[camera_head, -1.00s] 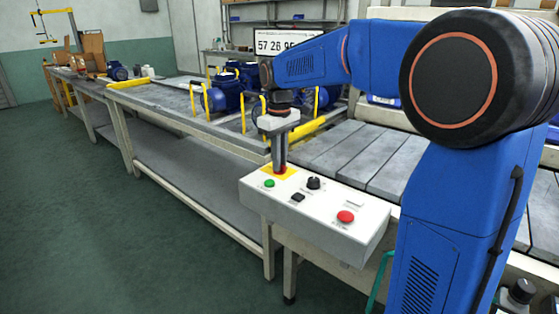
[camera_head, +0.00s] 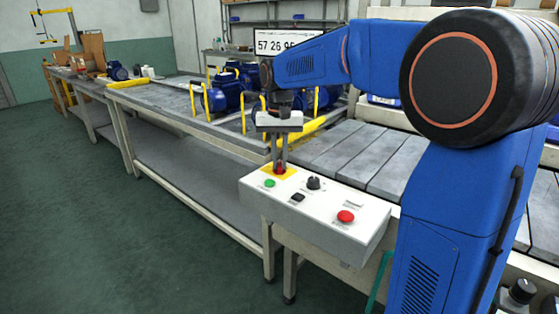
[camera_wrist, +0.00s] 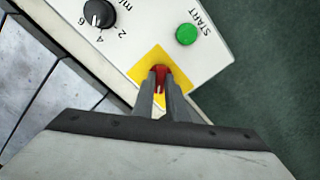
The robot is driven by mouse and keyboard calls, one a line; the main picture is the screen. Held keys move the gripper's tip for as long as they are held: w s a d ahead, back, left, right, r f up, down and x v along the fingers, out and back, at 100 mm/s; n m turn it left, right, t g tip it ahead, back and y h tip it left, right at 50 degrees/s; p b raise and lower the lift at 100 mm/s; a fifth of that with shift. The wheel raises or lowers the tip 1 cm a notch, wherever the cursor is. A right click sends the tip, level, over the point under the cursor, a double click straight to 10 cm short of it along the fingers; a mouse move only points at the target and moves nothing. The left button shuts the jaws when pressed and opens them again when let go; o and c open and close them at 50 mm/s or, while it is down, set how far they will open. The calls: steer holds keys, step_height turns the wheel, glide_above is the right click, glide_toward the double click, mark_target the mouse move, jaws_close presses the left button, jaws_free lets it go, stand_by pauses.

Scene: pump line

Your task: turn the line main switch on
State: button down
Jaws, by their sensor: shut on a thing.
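The line main switch is a red handle (camera_wrist: 159,78) on a yellow plate (camera_wrist: 148,62), at the far left corner of the white control box (camera_head: 318,222). In the head view the red handle (camera_head: 281,168) shows at the fingertips, with the yellow plate around it. My gripper (camera_head: 280,165) points down at the switch. In the wrist view my gripper (camera_wrist: 160,80) has its two fingers shut on the red handle, one on each side. The fingers partly hide the handle and the plate.
The box also carries a green START button (camera_head: 270,183), a black knob (camera_head: 313,183), a black rocker (camera_head: 298,197) and a red button (camera_head: 346,217). The slatted conveyor (camera_head: 350,155) lies behind it. Blue pumps (camera_head: 226,93) stand on the bench at the back.

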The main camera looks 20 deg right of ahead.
mark_target(280, 165)
steer(key=m, duration=0.4)
steer(key=shift+m, duration=1.9)
steer(key=c, duration=1.8)
jaws_free()
steer(key=shift+o, duration=0.2)
step_height(280, 165, up, 18)
steer(key=shift+f, duration=0.25)
